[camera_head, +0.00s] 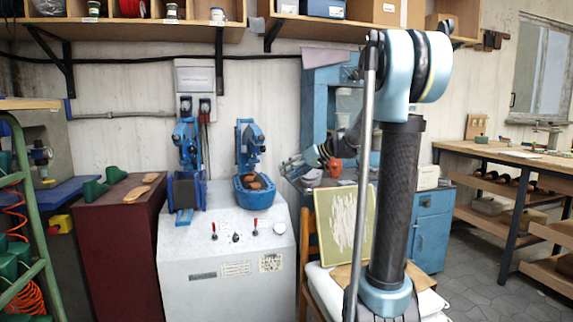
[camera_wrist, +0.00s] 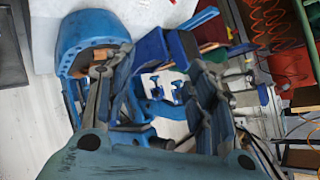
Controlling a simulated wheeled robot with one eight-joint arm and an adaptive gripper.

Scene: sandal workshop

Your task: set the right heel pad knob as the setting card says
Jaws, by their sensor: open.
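A white machine (camera_head: 225,255) carries two blue presses, left (camera_head: 186,150) and right (camera_head: 250,150). Its front panel has a black knob (camera_head: 236,238) between two red levers. A grey wall box (camera_head: 195,78) above has two small dark controls, left (camera_head: 186,104) and right (camera_head: 205,105). I cannot tell which control is the right heel pad knob. Printed cards, one in the middle (camera_head: 236,268) and one at the right (camera_head: 271,263), are on the machine front; their text is unreadable. My gripper (camera_wrist: 150,66) is open and empty, apart from the presses. The right press's round blue tub (camera_wrist: 88,28) shows beside it.
A dark red cabinet (camera_head: 110,240) with green shoe forms stands left of the machine. A wooden chair (camera_head: 308,240) and a pale green framed board (camera_head: 345,222) are to its right. A workbench (camera_head: 510,160) stands at far right, with open floor before it.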

